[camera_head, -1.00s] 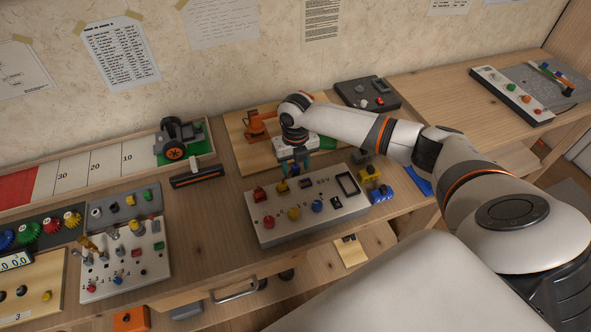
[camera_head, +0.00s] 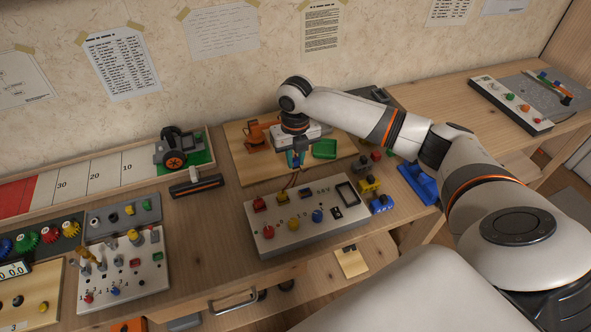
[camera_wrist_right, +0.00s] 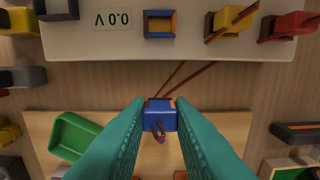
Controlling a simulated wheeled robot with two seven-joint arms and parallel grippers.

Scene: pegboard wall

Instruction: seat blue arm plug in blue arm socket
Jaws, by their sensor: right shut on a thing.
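My right gripper (camera_head: 295,163) is over the front of the wooden board behind the grey-white panel. In the right wrist view its teal fingers (camera_wrist_right: 160,128) are shut on the blue plug (camera_wrist_right: 160,108), a small blue block with a darker top part and orange beside it. In that view a blue-rimmed socket with an orange inside (camera_wrist_right: 160,23) sits in the panel, directly above the plug in the picture and apart from it. The plug's underside is hidden. My left gripper is not in view.
The panel (camera_head: 270,243) carries red and yellow plugs whose thin leads run toward the held plug. The board (camera_head: 250,174) carries an orange model arm (camera_head: 257,137) and a green tray (camera_head: 324,149). Yellow and blue blocks (camera_head: 381,204) stand right of the panel.

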